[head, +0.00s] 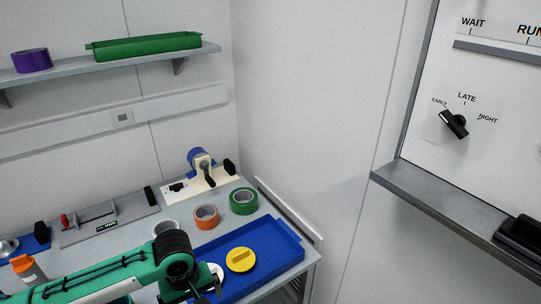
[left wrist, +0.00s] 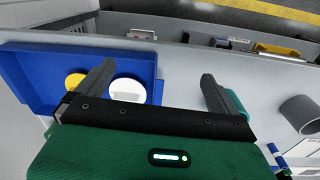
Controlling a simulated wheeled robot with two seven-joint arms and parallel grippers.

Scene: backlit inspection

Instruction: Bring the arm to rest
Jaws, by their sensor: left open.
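My left arm (head: 95,278) is green and black and reaches in from the left at the bottom of the head view. Its gripper (head: 205,290) hangs low at the left front of the blue tray, partly cut off by the frame's lower edge. In the left wrist view the gripper (left wrist: 157,78) has its two dark fingers wide apart, with nothing held between them. A white lidded disc (left wrist: 127,90) lies in the tray beside the left-hand finger. My right gripper is in neither view.
The blue tray (head: 285,252) holds a yellow knobbed disc (head: 240,260). A dial panel (head: 470,150) with a grey ledge (head: 455,215) is at right. A grey cylinder (left wrist: 299,113) stands right of the gripper.

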